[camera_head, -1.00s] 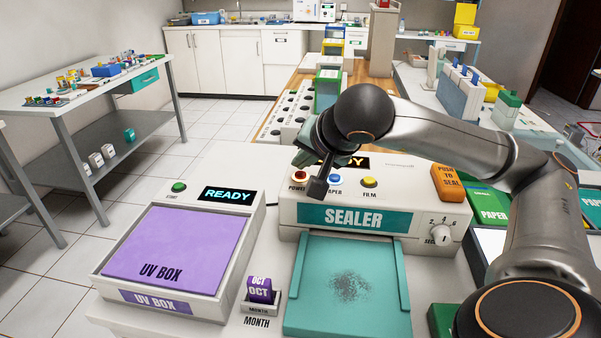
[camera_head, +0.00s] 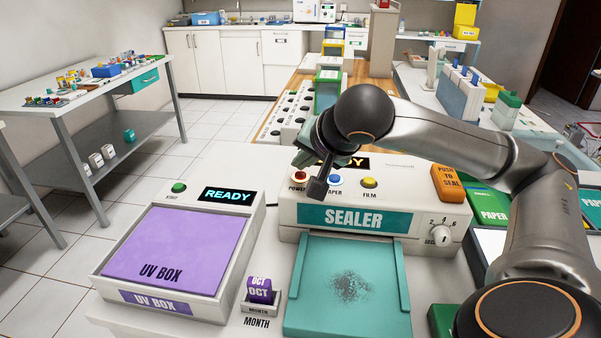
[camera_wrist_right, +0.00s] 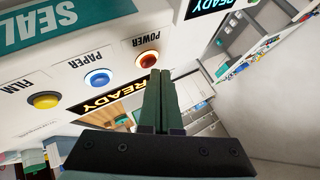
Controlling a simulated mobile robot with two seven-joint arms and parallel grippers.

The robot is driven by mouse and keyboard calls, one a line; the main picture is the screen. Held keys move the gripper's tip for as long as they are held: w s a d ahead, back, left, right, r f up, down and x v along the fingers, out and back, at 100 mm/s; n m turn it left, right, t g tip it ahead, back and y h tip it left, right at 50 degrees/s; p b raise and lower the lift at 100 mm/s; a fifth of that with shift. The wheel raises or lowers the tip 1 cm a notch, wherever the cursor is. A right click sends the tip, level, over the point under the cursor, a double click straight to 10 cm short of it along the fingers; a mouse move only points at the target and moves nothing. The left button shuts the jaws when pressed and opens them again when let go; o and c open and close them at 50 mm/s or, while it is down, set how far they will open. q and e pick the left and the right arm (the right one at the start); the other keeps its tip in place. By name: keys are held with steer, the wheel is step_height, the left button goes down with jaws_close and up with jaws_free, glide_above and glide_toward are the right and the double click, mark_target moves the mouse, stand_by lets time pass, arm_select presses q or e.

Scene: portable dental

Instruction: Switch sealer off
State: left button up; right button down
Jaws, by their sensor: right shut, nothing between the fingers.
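The white sealer (camera_head: 354,217) stands at the center right with a teal SEALER label. Its red POWER button (camera_head: 300,175) is at the left of its top panel, and shows in the wrist view (camera_wrist_right: 148,59) with a glowing ring. The sealer display, partly hidden by my arm in the head view, reads READY in yellow in the wrist view (camera_wrist_right: 115,94). My right gripper (camera_wrist_right: 160,73) is shut and empty, its green fingertips right beside the POWER button. Whether they touch it I cannot tell. My left gripper is not in view.
Blue PAPER (camera_head: 335,180) and yellow FILM (camera_head: 369,183) buttons sit right of POWER. An orange PUSH TO SEAL block (camera_head: 447,183) and a dial (camera_head: 441,235) are farther right.

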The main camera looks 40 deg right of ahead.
steer(key=shift+f, duration=0.1)
stand_by(0.4)
steer(key=shift+f+b, duration=0.4)
steer(key=shift+b, duration=0.15)
steer(key=shift+r+p, duration=0.35)
steer(key=shift+r, duration=0.1)
steer(key=shift+r+p, duration=0.45)
steer(key=shift+r, duration=0.1)
step_height(320, 180, up, 5)
steer(key=p, duration=0.4)
